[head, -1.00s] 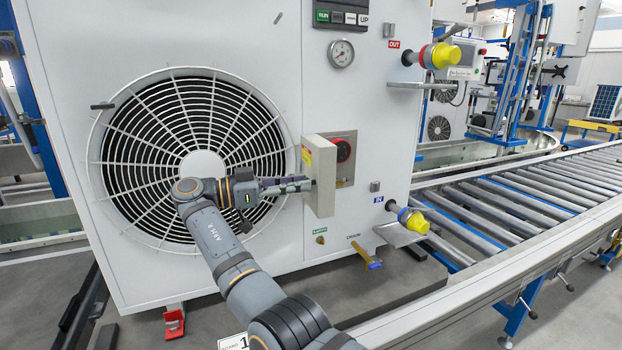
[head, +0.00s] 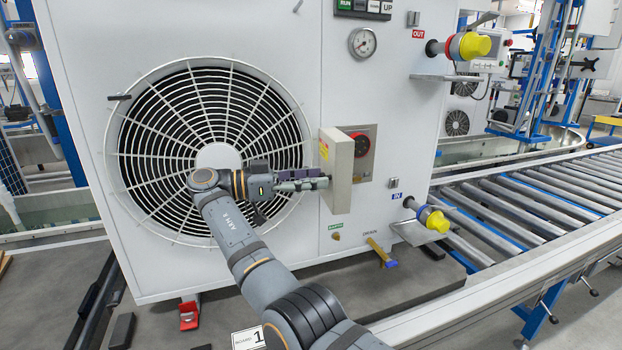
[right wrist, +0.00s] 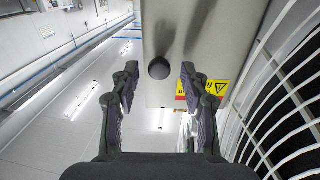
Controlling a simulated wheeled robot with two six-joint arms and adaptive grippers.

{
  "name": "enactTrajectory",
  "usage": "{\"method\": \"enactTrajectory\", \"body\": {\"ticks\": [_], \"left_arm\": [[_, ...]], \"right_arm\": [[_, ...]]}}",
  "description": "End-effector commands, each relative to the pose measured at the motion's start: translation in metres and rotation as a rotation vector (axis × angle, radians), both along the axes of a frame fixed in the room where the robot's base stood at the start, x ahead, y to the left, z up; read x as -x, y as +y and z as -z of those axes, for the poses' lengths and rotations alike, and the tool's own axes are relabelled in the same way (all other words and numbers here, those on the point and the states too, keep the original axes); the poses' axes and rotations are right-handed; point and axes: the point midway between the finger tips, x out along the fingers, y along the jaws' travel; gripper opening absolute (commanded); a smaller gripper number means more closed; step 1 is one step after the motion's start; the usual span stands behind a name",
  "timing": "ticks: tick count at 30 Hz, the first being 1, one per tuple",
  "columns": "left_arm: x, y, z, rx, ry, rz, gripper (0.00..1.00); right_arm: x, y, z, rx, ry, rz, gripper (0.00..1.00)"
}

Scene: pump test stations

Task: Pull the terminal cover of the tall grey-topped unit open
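The unit (head: 290,40) is a large white cabinet with a round fan grille; its top is out of view. The terminal cover (head: 338,172) is a pale box-like lid standing out from the front panel. A red rotary switch (head: 360,143) shows in the recess beside it. In the right wrist view the cover (right wrist: 205,40) has a black knob (right wrist: 159,68) and a yellow warning label. My right gripper (head: 325,181) is at the cover. Its fingers (right wrist: 159,85) are apart on either side of the knob, with gaps showing. My left gripper is out of view.
The fan grille (head: 150,140) lies close behind my right arm. Yellow-capped ports (head: 473,46) and (head: 433,219) and a small brass valve (head: 380,250) stick out at the right. A roller conveyor (head: 530,205) runs along the right side. Floor shows in front of the cabinet.

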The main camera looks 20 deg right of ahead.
Motion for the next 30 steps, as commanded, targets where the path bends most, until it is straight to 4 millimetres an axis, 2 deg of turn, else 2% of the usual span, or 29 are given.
{"method": "enactTrajectory", "body": {"ticks": [4, 7, 15, 20, 24, 30], "left_arm": [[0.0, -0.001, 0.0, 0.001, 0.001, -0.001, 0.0], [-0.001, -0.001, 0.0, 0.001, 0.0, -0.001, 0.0], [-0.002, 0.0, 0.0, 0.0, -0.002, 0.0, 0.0], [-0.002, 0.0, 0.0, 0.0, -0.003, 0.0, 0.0], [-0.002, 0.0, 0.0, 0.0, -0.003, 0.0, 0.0], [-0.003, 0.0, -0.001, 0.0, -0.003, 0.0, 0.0]], "right_arm": [[0.0, 0.0, -0.001, 0.0, -0.001, 0.0, 0.45], [0.0, 0.0, -0.011, 0.001, -0.004, 0.0, 0.45], [0.0, 0.0, -0.069, 0.002, -0.004, -0.001, 0.45], [0.001, -0.001, -0.093, 0.002, -0.002, -0.004, 0.45], [0.001, -0.001, -0.1, 0.003, 0.0, -0.005, 0.45], [0.001, -0.001, -0.1, 0.003, 0.0, -0.006, 0.45]]}}
